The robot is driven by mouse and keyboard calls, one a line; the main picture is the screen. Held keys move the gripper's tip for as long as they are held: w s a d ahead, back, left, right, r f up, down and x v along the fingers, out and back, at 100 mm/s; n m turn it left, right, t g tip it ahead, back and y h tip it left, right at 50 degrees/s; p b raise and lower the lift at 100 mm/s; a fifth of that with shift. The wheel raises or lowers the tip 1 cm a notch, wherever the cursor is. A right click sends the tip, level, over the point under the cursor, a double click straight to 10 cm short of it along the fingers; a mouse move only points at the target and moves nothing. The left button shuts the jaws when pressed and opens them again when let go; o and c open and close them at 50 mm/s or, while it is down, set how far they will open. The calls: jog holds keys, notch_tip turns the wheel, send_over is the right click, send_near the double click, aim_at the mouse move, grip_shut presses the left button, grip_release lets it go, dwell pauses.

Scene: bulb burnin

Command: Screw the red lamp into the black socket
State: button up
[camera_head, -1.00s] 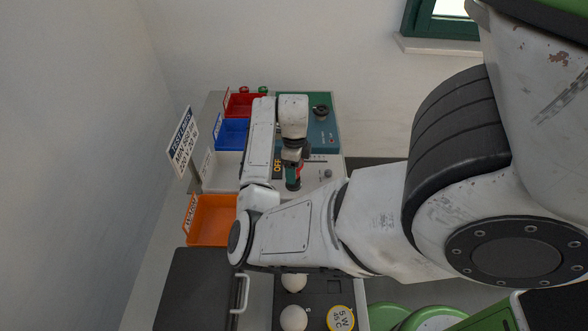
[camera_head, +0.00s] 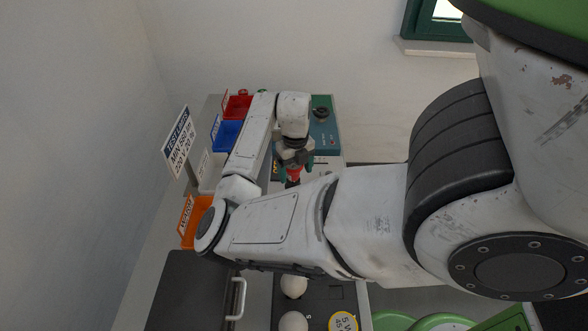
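My gripper (camera_head: 294,172) points down over the test bench, under the end of my arm. Its green fingers stand on either side of a small red thing, which looks like the red lamp (camera_head: 293,175). The view is too small to show whether the fingers touch it. My forearm covers the bench just in front of it, and I cannot make out the black socket under the lamp. A round black fitting (camera_head: 321,112) sits on the teal panel behind the gripper; I cannot tell whether it is a socket.
Red (camera_head: 238,105), blue (camera_head: 226,134) and orange (camera_head: 196,222) bins line the bench's left side beside a printed sign (camera_head: 177,142). White bulbs (camera_head: 293,285) and a yellow-rimmed disc (camera_head: 343,323) lie in front. A dark case (camera_head: 187,290) with a handle is front left.

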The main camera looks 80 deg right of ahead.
jog(key=shift+w+r, duration=0.1)
jog(key=shift+w, duration=0.05)
jog(key=shift+d+r+n+p, duration=0.1)
jog(key=shift+r+n+p, duration=0.1)
jog(key=shift+n+p, duration=0.8)
jog(key=n+p, duration=0.3)
jog(key=n, duration=0.6)
jog(key=shift+w+d+f, duration=0.1)
jog(key=shift+d+f, duration=0.05)
jog(key=shift+f, duration=0.15)
jog(key=shift+n, duration=0.9)
jog(key=n, duration=0.5)
jog(key=shift+d+n, duration=0.1)
jog(key=shift+n, duration=0.2)
jog(key=n, duration=0.4)
jog(key=shift+w+n, duration=0.2)
jog(key=shift+n, duration=0.1)
